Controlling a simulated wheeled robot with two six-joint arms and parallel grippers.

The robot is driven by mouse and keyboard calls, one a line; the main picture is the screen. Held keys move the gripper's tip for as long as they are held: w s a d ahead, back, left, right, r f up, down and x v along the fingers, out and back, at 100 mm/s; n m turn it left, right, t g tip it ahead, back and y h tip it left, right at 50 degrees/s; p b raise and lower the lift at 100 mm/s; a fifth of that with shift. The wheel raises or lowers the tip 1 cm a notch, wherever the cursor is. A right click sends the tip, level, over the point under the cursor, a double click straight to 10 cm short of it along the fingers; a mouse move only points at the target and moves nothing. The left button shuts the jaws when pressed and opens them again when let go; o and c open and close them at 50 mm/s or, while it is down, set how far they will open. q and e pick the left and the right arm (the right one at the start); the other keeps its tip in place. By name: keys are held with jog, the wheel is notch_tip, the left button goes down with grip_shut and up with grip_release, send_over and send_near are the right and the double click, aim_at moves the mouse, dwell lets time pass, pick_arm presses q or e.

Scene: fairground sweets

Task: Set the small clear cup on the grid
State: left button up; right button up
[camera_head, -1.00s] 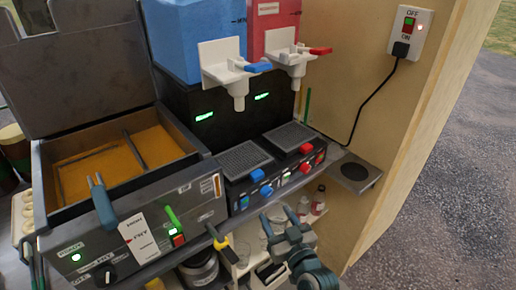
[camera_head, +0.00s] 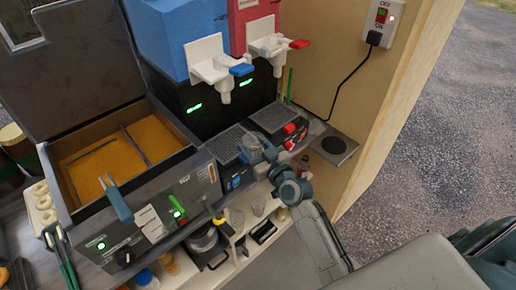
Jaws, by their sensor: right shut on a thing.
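My right gripper (camera_head: 266,157) reaches in from the lower right and is shut on a small clear cup (camera_head: 251,143). The cup is see-through and looks roughly upright, at the front of the drink machine, overlapping the right edge of the left grid (camera_head: 225,147) in the head view. I cannot tell whether it touches the grid. The right grid (camera_head: 271,117) is bare, under the red tank's tap. My left gripper is not in view.
The blue tank's tap (camera_head: 224,84) and red tank's tap (camera_head: 268,46) hang over the grids. A fryer (camera_head: 120,165) with orange oil stands at the left. More clear cups (camera_head: 258,204) stand on the shelf below. A wooden wall (camera_head: 350,90) closes the right side.

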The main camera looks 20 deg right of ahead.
aim_at(248, 144)
jog(key=x, duration=0.4)
jog(key=shift+w+a+f, duration=0.15)
jog(key=shift+a, duration=0.2)
jog(key=x, duration=0.2)
jog(key=b+x, duration=0.1)
jog(key=shift+w+a+f, duration=0.15)
jog(key=shift+a+f, duration=0.1)
jog(key=shift+f, duration=0.05)
jog(key=shift+a+f+b+x, duration=0.1)
jog(key=shift+b+x, duration=0.3)
jog(key=shift+x, duration=0.6)
jog(key=shift+a+f+b+x, duration=0.15)
jog(key=shift+b+x, duration=0.25)
jog(key=shift+x, duration=0.6)
jog(key=shift+r, duration=0.1)
jog(key=shift+f+b, duration=0.3)
jog(key=shift+b, duration=0.15)
jog(key=o, duration=1)
